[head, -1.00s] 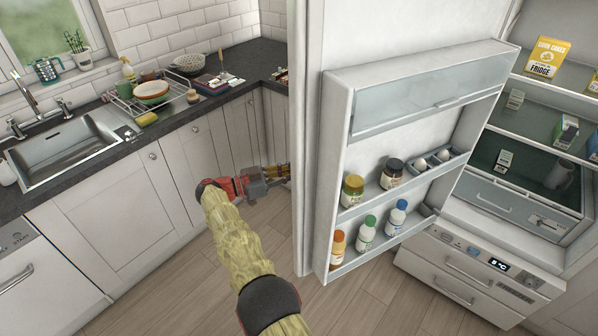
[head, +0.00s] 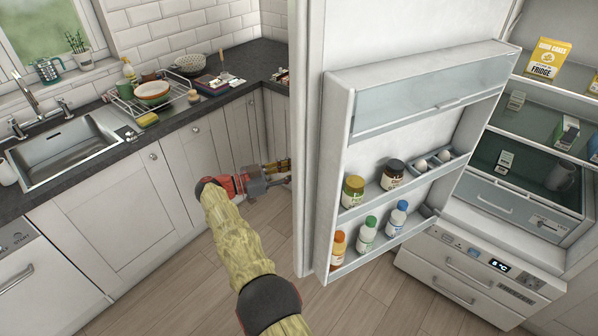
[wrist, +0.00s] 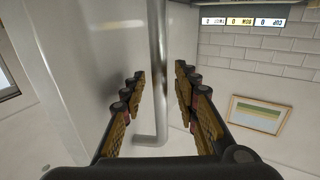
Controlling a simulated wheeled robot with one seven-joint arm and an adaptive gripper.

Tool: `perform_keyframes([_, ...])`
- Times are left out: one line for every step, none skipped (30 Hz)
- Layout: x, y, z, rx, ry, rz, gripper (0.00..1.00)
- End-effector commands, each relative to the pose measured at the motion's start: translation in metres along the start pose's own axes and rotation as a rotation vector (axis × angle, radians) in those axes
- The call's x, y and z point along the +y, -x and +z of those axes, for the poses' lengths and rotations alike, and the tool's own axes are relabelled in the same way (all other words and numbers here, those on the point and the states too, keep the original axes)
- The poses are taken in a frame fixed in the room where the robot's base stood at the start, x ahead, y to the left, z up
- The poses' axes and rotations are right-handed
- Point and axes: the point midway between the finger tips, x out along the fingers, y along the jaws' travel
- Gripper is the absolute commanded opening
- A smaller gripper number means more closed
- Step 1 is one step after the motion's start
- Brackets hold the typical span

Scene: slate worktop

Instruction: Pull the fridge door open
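The fridge door (head: 410,32) stands wide open in the head view, its inner shelves facing me. Its handle (wrist: 156,30), a grey metal bar with a bent lower end, is on the outer face and shows in the wrist view. My gripper (head: 278,173) is at the outer side of the door, its fingertips partly hidden behind the door edge. In the wrist view my gripper (wrist: 161,72) is open, with fingers on both sides of the handle and visible gaps to it. The fridge interior (head: 545,125) is exposed at the right.
Jars and bottles (head: 366,232) stand in the door shelves. A yellow box (head: 547,58) is on an upper fridge shelf. Lower cabinets (head: 120,215) and a dark worktop (head: 240,90) lie left of the door. The wooden floor (head: 180,290) in front is clear.

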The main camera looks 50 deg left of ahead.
Motion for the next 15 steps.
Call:
perform_keyframes([0.000, 0.000, -0.010, 0.000, -0.004, 0.000, 0.30])
perform_keyframes([0.000, 0.000, -0.015, 0.000, -0.004, 0.000, 0.30])
perform_keyframes([0.000, 0.000, -0.022, 0.000, -0.004, 0.000, 0.30])
perform_keyframes([0.000, 0.000, -0.027, 0.000, -0.004, 0.000, 0.30])
perform_keyframes([0.000, 0.000, -0.033, 0.000, -0.004, 0.000, 0.30])
perform_keyframes([0.000, 0.000, -0.041, 0.000, -0.004, 0.000, 0.30])
perform_keyframes([0.000, 0.000, -0.047, 0.000, -0.004, 0.000, 0.30])
perform_keyframes([0.000, 0.000, -0.052, 0.000, -0.005, 0.000, 0.30])
perform_keyframes([0.000, 0.000, -0.059, 0.000, -0.004, 0.000, 0.30])
perform_keyframes([0.000, 0.000, -0.064, 0.000, -0.003, 0.000, 0.30])
perform_keyframes([0.000, 0.000, -0.068, 0.000, -0.002, 0.000, 0.30])
perform_keyframes([0.000, 0.000, -0.073, 0.001, -0.002, 0.000, 0.30])
perform_keyframes([0.000, 0.000, -0.076, 0.001, -0.002, 0.000, 0.30])
perform_keyframes([0.000, 0.000, -0.079, 0.001, -0.001, 0.000, 0.30])
perform_keyframes([0.000, 0.000, -0.083, 0.001, -0.001, 0.000, 0.30])
